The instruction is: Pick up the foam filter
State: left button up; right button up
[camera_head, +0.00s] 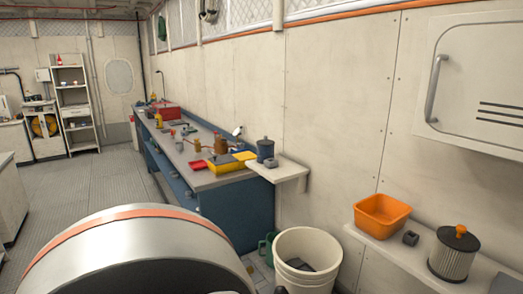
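I cannot tell for sure which thing is the foam filter. A dark grey flat piece (300,264) lies inside the white bucket (309,243) on the floor, its lower part hidden by the rim. A pleated cylindrical filter (452,260) with a dark top and orange knob stands upright on the right wall shelf.
The right shelf (484,271) also holds an orange bin (381,215) and a small dark block (410,238). A blue workbench (238,209) with bottles and tools runs along the wall. A small shelf (279,171) holds a dark canister. Floor at left is clear.

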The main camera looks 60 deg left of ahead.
aim_at(266, 148)
jog(key=j, duration=1)
jog(key=i+j, duration=0.1)
jog(key=j, duration=0.9)
